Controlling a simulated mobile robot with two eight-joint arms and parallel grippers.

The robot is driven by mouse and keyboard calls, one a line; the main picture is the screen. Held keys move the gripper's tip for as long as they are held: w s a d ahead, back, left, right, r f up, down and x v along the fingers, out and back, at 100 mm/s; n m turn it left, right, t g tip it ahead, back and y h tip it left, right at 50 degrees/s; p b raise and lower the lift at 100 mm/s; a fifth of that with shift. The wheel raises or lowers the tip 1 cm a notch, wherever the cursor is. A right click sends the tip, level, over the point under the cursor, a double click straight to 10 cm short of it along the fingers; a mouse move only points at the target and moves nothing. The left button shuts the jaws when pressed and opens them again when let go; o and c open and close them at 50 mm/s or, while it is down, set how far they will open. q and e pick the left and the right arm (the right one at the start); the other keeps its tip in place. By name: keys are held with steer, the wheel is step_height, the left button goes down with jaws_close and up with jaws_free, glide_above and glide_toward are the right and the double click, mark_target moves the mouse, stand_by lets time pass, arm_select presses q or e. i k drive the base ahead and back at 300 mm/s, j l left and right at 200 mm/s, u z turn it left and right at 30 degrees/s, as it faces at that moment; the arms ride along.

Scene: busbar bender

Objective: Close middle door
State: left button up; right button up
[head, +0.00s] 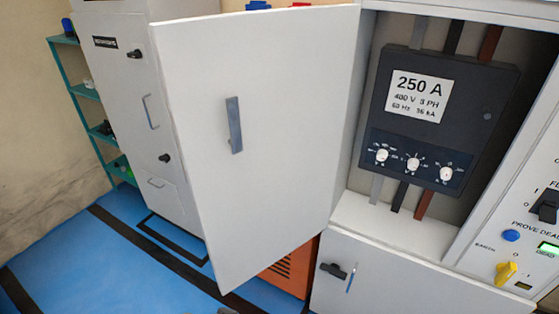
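The middle door (270,160) is a large pale grey panel that stands wide open, swung out to the left of its compartment. Its blue-grey bar handle (234,125) is on the face towards me, near the free left edge. The open compartment (375,210) shows a black 250 A breaker (445,120) with white knobs and coloured busbars above and below it. Neither of my grippers can be made out in the head view.
A lower door (400,290) with a black latch is shut below the compartment. A control panel with a yellow switch (506,272) is at the right. A grey cabinet (150,110) and teal shelf (85,90) stand at left. Blue floor (80,270) is clear at lower left.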

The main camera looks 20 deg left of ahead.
mark_target(289, 70)
steer(key=j+z, duration=0.25)
steer(key=j, duration=0.25)
steer(key=k+j+z, duration=0.1)
steer(key=j+z, duration=0.2)
steer(key=j, duration=0.15)
steer(key=i+j+z, duration=0.15)
steer(key=j+z, duration=0.3)
steer(key=j, duration=0.35)
steer(key=j+z, duration=0.5)
steer(key=j, duration=0.35)
